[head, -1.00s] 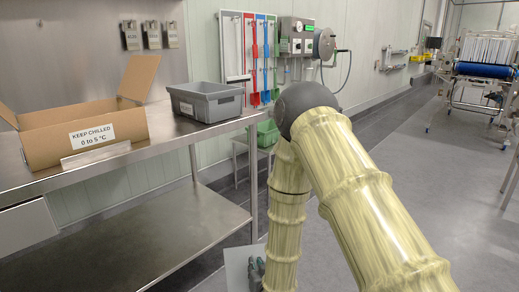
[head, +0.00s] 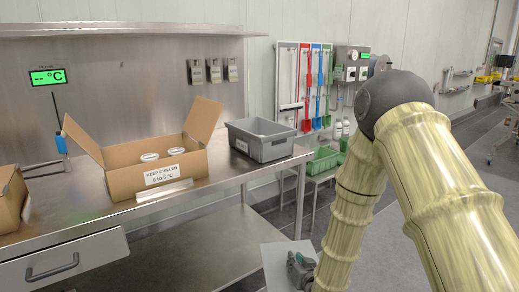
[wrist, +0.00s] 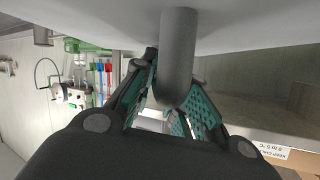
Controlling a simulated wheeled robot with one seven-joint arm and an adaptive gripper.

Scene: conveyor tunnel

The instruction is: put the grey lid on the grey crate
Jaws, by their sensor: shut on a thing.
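The grey crate (head: 268,148) stands upright and open-topped on the steel bench, right of the cardboard box in the head view. My gripper (head: 301,270) is low in the head view, in front of the bench's right end and below the crate. In the wrist view my gripper (wrist: 174,95) is shut on the dark round handle (wrist: 177,55) of the lid. The lid's pale grey plate (wrist: 90,22) spans the top of that view. In the head view the lid (head: 277,262) shows partly beside my gripper, apart from the crate, cut by the lower edge.
An open cardboard box (head: 125,182) with white-topped tubs stands left of the crate. Another box (head: 8,200) is at the left edge. The steel bench (head: 110,215) has a lower shelf. A green crate (head: 322,160) sits on a stand behind. Open floor lies at right.

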